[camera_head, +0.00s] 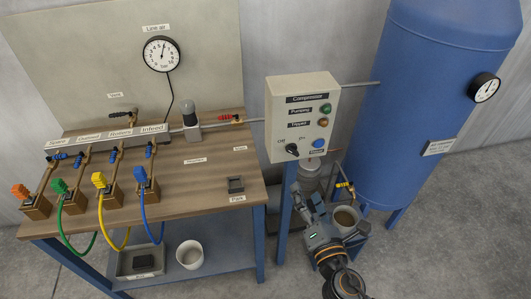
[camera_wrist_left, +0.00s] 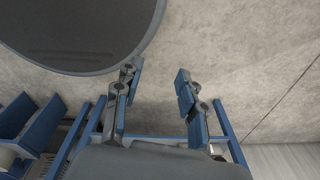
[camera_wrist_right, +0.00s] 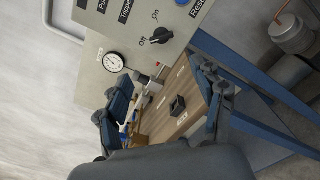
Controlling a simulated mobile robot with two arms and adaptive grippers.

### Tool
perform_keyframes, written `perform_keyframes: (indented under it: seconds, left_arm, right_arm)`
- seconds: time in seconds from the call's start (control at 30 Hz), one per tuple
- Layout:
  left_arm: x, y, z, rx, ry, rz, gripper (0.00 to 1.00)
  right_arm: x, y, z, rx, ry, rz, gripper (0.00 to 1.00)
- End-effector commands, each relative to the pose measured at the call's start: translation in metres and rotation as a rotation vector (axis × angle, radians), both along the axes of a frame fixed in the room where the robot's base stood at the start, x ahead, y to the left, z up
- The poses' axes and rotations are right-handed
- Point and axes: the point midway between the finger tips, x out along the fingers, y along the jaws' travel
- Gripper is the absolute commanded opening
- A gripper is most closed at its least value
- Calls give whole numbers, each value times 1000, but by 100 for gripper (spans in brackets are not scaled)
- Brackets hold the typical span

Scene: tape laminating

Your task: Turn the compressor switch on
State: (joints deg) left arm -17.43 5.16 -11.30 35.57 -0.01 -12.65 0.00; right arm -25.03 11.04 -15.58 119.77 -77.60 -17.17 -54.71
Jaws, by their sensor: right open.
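The grey compressor box (camera_head: 300,92) stands right of the bench, with a black rotary switch (camera_head: 292,149) at its lower left. The switch also shows in the right wrist view (camera_wrist_right: 160,35), where its handle appears to lie toward the Off label; On is printed above it. My right gripper (camera_head: 307,193) is below the box, apart from the switch, with its fingers upward. In the right wrist view its fingers (camera_wrist_right: 165,90) are spread and empty. My left gripper (camera_wrist_left: 157,79) is open and empty in the left wrist view; the head view does not show it.
A blue reset button (camera_head: 318,143) sits right of the switch, with green (camera_head: 326,108) and orange (camera_head: 323,122) lamps above. The blue tank (camera_head: 410,100) stands at right. The wooden bench (camera_head: 190,185) at left carries several coloured connectors.

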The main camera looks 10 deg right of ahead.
Motion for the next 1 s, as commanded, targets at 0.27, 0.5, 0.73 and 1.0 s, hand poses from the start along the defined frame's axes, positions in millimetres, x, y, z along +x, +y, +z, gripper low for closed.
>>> perform_keyframes:
  seconds: [0.27,0.5,0.73,1.0]
  left_arm:
    - [10,-19,17,-24,-15,-1,40]
    - [9,-15,30,-19,-13,-3,40]
    - [4,-6,34,-7,-6,0,40]
    - [3,-5,34,-7,-3,1,40]
  right_arm:
    - [35,1,6,-4,-7,-1,68]
    - [85,3,6,-1,-5,-1,68]
    - [122,4,2,-1,-4,-1,68]
    - [137,5,1,0,-3,-1,68]
